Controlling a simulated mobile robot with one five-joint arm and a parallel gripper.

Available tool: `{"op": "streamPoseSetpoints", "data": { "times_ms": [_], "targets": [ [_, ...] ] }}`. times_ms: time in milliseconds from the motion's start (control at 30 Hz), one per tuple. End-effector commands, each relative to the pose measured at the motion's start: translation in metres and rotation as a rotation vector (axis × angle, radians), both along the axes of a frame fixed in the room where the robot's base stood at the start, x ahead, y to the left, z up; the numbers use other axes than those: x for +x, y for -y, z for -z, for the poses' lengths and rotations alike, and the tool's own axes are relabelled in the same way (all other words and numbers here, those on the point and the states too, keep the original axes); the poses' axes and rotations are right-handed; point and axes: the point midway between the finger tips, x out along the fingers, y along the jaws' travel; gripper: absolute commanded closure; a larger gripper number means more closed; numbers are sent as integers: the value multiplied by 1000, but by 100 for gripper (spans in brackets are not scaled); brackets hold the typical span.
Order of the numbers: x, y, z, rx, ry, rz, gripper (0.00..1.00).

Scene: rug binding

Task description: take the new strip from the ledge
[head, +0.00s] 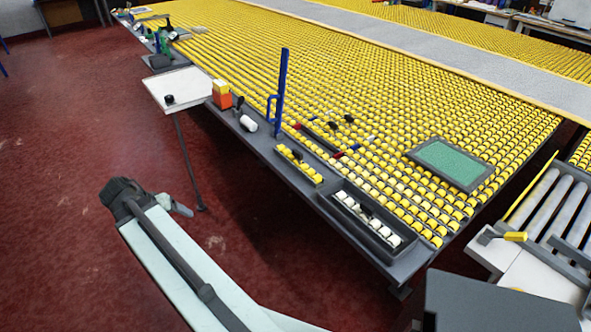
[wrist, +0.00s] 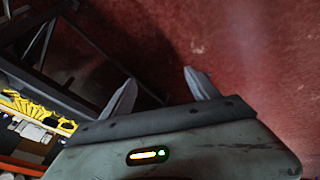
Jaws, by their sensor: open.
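The grey ledge (head: 262,148) runs along the near edge of the yellow roller table. Thin dark strips with red and blue ends (head: 320,141) lie near it; I cannot tell which item is the new strip. A tray of yellow pieces (head: 318,178) and a dark tray of white pieces (head: 345,205) sit on the ledge. My gripper (head: 186,209) is over the red floor, left of the ledge and apart from it. In the wrist view my gripper (wrist: 160,90) has its two fingers spread, with only floor between them.
A tall blue upright piece (head: 280,90), an orange box (head: 222,95) and a white roll (head: 248,124) stand along the ledge. A framed green pad (head: 450,162) lies on the rollers. Red floor is open at left.

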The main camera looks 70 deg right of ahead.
Motion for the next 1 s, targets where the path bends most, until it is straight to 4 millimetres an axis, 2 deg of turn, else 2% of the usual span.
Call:
{"op": "streamPoseSetpoints", "data": {
  "times_ms": [33,100,200,300,400,467,600,800,1000],
  "targets": [
    [-29,65,-1,-112,41,181,31],
    [-76,142,-18,-291,110,417,31],
    [-145,222,-44,-521,198,670,31],
    [-199,269,-67,-694,266,821,31],
    [-228,291,-81,-791,306,892,31],
    [-235,295,-85,-816,318,909,31],
    [-238,299,-85,-823,322,913,31],
    [-248,316,-75,-821,321,913,31],
    [-254,325,-74,-820,319,913,31]
  ]
}}
